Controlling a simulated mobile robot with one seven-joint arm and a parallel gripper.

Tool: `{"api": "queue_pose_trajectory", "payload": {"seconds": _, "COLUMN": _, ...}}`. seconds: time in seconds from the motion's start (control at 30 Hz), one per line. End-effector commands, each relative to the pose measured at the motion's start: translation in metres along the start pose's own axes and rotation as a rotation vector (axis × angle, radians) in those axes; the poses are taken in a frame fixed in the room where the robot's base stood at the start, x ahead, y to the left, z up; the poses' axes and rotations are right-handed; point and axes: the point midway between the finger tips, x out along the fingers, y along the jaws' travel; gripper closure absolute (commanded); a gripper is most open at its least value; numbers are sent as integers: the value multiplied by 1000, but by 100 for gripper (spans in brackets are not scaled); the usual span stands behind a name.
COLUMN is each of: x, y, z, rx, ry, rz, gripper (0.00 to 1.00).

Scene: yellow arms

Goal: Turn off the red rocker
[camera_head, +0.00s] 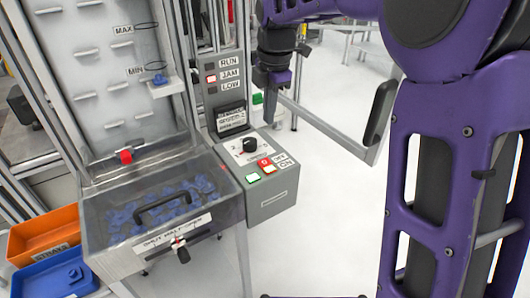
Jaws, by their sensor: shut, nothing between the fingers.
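The red rocker (268,166) sits on the sloped top of a grey control box (268,200), beside a label reading OFF and ON. Which way the rocker is tipped is too small to tell. A lit green button (253,178) is just left of it, and a black knob (250,145) is behind it. My gripper (271,94) hangs at the end of my purple arm, above and behind the box, apart from the rocker. It is shut and empty; its fingertips are small and hard to make out.
A clear-lidded bin (125,190) with blue parts and a black handle stands left of the box. Orange (45,232) and blue (55,278) trays are at lower left. A RUN/JAM/LOW panel (222,85) rises behind the box. Open floor lies to the right.

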Motion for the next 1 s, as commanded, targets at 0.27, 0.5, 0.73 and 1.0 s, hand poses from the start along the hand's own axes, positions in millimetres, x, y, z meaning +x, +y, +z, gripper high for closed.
{"api": "queue_pose_trajectory", "payload": {"seconds": 0.27, "x": 0, "y": 0, "z": 0, "rx": -19, "ry": 0, "rz": -2, "gripper": 100}}
{"api": "queue_pose_trajectory", "payload": {"seconds": 0.5, "x": 10, "y": 0, "z": 0, "rx": -18, "ry": 0, "rz": -3, "gripper": 100}}
{"api": "queue_pose_trajectory", "payload": {"seconds": 0.73, "x": 52, "y": -1, "z": 0, "rx": -17, "ry": 1, "rz": -6, "gripper": 100}}
{"api": "queue_pose_trajectory", "payload": {"seconds": 1.0, "x": 108, "y": -1, "z": 0, "rx": -17, "ry": 1, "rz": -5, "gripper": 100}}
